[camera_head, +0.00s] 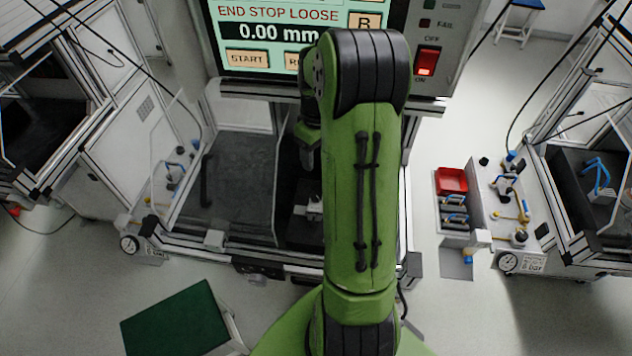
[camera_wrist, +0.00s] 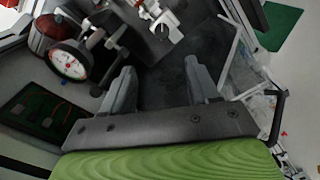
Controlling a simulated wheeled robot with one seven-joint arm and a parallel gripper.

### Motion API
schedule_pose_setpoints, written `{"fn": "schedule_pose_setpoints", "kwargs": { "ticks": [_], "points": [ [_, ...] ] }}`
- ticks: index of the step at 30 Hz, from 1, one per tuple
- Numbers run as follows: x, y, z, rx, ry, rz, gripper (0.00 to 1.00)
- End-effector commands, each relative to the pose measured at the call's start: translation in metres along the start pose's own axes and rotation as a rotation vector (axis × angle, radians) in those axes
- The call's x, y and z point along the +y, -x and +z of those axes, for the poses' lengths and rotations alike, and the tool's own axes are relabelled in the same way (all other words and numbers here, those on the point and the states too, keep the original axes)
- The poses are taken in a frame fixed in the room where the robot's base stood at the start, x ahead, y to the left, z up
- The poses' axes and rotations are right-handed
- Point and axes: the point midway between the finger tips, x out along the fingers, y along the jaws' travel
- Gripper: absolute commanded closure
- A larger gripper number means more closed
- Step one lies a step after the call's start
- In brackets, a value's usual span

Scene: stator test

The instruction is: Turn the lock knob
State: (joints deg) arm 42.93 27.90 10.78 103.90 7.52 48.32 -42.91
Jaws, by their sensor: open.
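In the wrist view my gripper (camera_wrist: 160,80) is open, with its two grey fingers apart and nothing between them. A dial gauge (camera_wrist: 70,62) with a white face stands left of the fingers. A metal clamp-like fitting (camera_wrist: 160,20) shows beyond the fingertips, on a dark block, apart from them. I cannot tell for sure which part is the lock knob. In the head view my arm hides most of the fixture and my gripper. The test station screen (camera_head: 280,30) reads "END STOP LOOSE" and "0.00 mm".
A red rocker switch (camera_head: 426,62) sits right of the screen. In the wrist view a clear guard panel (camera_wrist: 238,55) stands to the right and a green circuit board (camera_wrist: 42,110) lies left. Beside the station are a green-topped stool (camera_head: 175,322) and a red bin (camera_head: 452,181).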

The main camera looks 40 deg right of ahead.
Motion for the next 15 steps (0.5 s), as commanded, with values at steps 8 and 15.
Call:
{"fn": "schedule_pose_setpoints", "kwargs": {
  "ticks": [8,15],
  "points": [
    [-0.002,-0.068,0.001,-0.006,0.001,-0.007,0.4],
    [-0.003,-0.126,0.001,-0.004,0.0,-0.005,0.4]
  ]
}}
